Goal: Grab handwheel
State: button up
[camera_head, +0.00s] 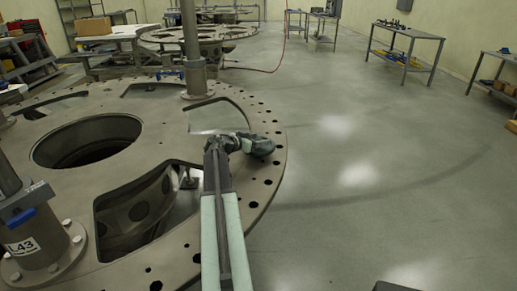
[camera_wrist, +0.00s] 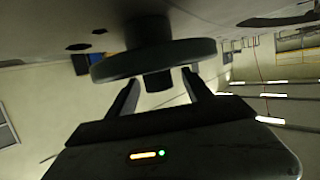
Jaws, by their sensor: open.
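The handwheel (camera_wrist: 190,50) shows in the wrist view as a dark round disc seen nearly edge-on. A dark stem joins it to the pale plate surface above it in the picture. A short hub sticks out from its near face. My gripper (camera_wrist: 160,78) is open, with one finger on each side of that hub. The fingertips are close to the disc; I cannot tell whether they touch it. In the head view my arm reaches over the turret plate (camera_head: 60,118), and I cannot make out the handwheel there.
The turret plate has large cutouts and a ring of rim holes. A post (camera_head: 190,45) rises from its far side and a labelled post (camera_head: 38,240) stands at the left. Open floor (camera_head: 350,190) lies to the right, with workbenches (camera_head: 405,45) beyond.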

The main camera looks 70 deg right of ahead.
grip_shut()
dwell(1.3)
